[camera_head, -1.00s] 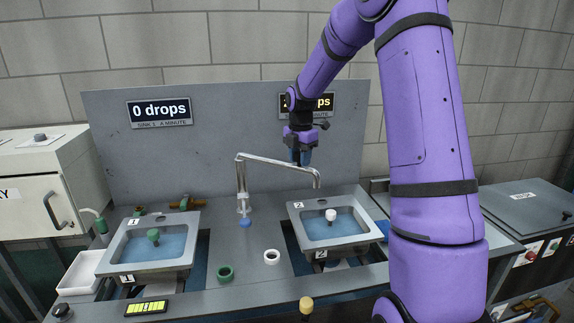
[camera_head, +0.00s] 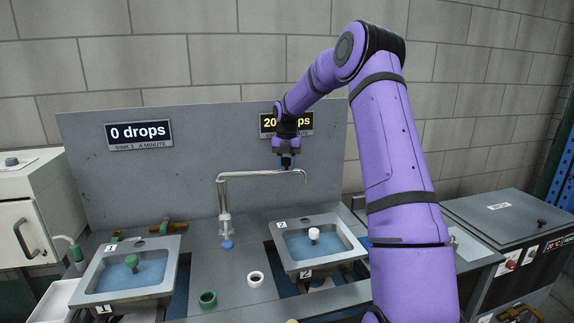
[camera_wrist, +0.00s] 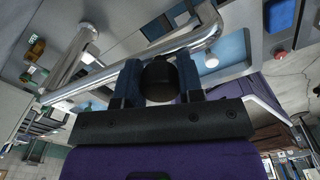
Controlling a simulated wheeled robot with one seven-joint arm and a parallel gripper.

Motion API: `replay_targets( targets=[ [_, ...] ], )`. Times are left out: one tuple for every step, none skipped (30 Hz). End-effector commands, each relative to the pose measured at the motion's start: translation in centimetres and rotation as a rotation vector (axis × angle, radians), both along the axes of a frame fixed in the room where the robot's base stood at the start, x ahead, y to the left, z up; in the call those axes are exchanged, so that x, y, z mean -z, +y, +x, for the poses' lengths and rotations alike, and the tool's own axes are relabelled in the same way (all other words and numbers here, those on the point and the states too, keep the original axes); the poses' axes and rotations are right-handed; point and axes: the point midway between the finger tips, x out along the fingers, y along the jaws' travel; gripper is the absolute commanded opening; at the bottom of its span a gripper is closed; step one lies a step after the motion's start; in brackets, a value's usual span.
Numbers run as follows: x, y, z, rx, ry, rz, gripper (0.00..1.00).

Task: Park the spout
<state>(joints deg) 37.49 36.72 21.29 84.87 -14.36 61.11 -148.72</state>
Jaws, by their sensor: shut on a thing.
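The metal spout (camera_head: 250,175) rises from a post between the two sinks, and its arm points right, with the tip over sink 2 (camera_head: 352,249). That part hides some of the grip. A blue knob (camera_head: 227,245) sits at the foot of the spout post.
Sink 1 (camera_head: 93,290) is at the left, with a green plug in blue water; sink 2 holds a white plug. The sink 1 sign (camera_head: 138,134) reads 0 drops; my arm partly covers the sink 2 sign (camera_head: 268,122). Green (camera_head: 208,299) and white (camera_head: 255,279) rings lie between the sinks.

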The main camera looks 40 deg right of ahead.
Motion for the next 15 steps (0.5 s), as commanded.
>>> replay_targets(
  targets=[
    [0.06, -0.08, 0.02, -0.002, 0.001, -0.001, 0.00],
    [0.05, -0.09, 0.04, -0.002, 0.001, -0.001, 0.00],
    [0.05, -0.09, 0.04, -0.003, 0.001, -0.001, 0.00],
    [0.05, -0.10, 0.04, -0.003, 0.001, -0.001, 0.00],
    [0.04, -0.09, 0.04, -0.003, 0.001, -0.001, 0.00],
    [0.04, -0.09, 0.04, -0.003, 0.001, -0.001, 0.00],
    [0.05, -0.09, 0.04, -0.003, 0.001, -0.001, 0.00],
    [0.04, -0.08, 0.04, -0.003, 0.001, -0.001, 0.00],
    [0.04, -0.08, 0.04, -0.002, 0.001, -0.001, 0.00],
    [0.05, -0.08, 0.04, -0.002, 0.001, -0.001, 0.00],
    [0.05, -0.08, 0.04, -0.002, 0.001, -0.001, 0.00],
    [0.04, -0.08, 0.04, -0.002, 0.001, -0.001, 0.44],
    [0.04, -0.07, 0.04, -0.002, 0.001, -0.001, 0.51],
    [0.04, -0.06, 0.04, -0.002, 0.001, -0.001, 0.58],
    [0.03, -0.06, 0.04, -0.002, 0.001, -0.001, 0.61]
  ],
)
